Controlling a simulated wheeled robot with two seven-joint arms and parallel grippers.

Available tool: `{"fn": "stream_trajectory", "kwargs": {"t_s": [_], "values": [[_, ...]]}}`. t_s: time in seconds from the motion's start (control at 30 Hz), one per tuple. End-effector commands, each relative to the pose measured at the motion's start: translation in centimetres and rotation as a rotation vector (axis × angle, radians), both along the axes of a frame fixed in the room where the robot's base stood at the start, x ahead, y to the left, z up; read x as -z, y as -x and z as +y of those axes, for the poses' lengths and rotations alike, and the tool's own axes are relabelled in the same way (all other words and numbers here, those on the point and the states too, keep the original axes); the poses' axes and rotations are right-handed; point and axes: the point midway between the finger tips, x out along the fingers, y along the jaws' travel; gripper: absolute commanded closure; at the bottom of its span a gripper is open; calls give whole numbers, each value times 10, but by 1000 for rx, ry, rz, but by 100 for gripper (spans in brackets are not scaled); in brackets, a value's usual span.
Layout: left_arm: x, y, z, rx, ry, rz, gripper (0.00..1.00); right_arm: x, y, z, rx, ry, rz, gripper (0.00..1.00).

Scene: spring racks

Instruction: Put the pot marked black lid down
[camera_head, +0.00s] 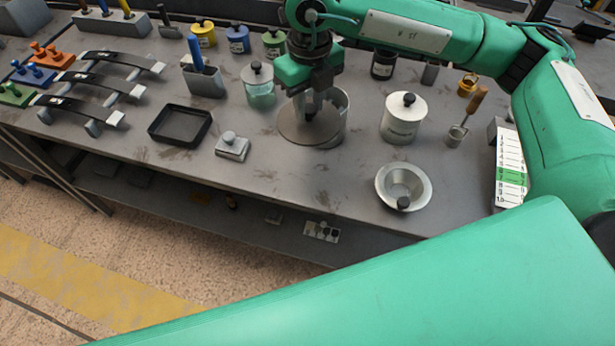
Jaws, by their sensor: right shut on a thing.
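My right gripper (315,108) reaches down from the arm at the top. It is shut on a round grey lid (300,128), gripped near its top. The lid hangs over the front of an open grey metal pot (342,118) and hides much of it. I cannot tell whether lid and pot touch, and no mark on this pot is readable. A small dark pot (383,66) stands behind, to the right. My left gripper is not in view.
A white pot with a black knob (403,120) and a metal bowl (420,188) stand to the right. A pale green jar (260,92), a grey weight-like block (232,148) and a black tray (158,138) are to the left. The bench front below the lid is clear.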

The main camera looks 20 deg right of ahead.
Motion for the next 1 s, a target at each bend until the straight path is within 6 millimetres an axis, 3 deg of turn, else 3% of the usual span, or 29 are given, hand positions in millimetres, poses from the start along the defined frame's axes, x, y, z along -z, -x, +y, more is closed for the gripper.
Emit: {"fn": "stream_trajectory", "kwargs": {"t_s": [0.17, 0.27, 0.7, 0.83, 1.0], "values": [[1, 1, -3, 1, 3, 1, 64, -3, -1, 3, 108, 1, -1, 100], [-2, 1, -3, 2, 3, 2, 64, 6, -1, 3, 127, 2, 2, 100], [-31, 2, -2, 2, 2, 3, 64, 117, 0, 2, 125, 5, 4, 100], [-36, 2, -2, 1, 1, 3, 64, 140, 0, 2, 125, 3, 2, 100], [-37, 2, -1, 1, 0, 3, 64, 153, -1, 3, 125, 1, 0, 100]]}}
